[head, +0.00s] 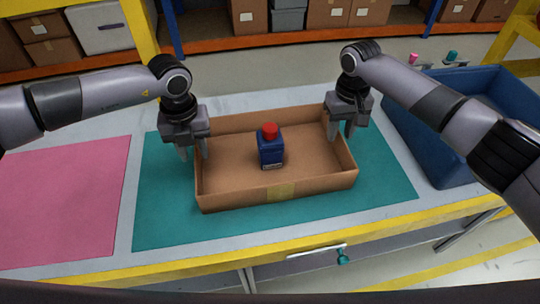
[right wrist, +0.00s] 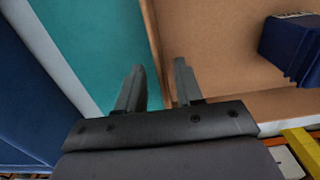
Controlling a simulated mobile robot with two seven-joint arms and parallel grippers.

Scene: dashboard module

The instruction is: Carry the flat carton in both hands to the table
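The flat carton (head: 225,178), an open brown cardboard tray, lies on a teal mat (head: 165,220) on the grey table (head: 110,283). A blue bottle with a red cap (head: 271,150) stands upright inside it; its blue body also shows in the right wrist view (right wrist: 290,45). My left gripper (head: 194,153) is open at the carton's left wall, one finger on each side. My right gripper (head: 341,131) is open at the right wall. In the right wrist view the carton's wall (right wrist: 152,40) runs between its fingers, with gaps showing.
A pink mat (head: 65,200) covers the table's left part. A deep blue bin (head: 425,135) stands close to the carton's right, beyond my right gripper. Shelves with boxes (head: 248,15) stand behind. The table's front edge is yellow (head: 210,257).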

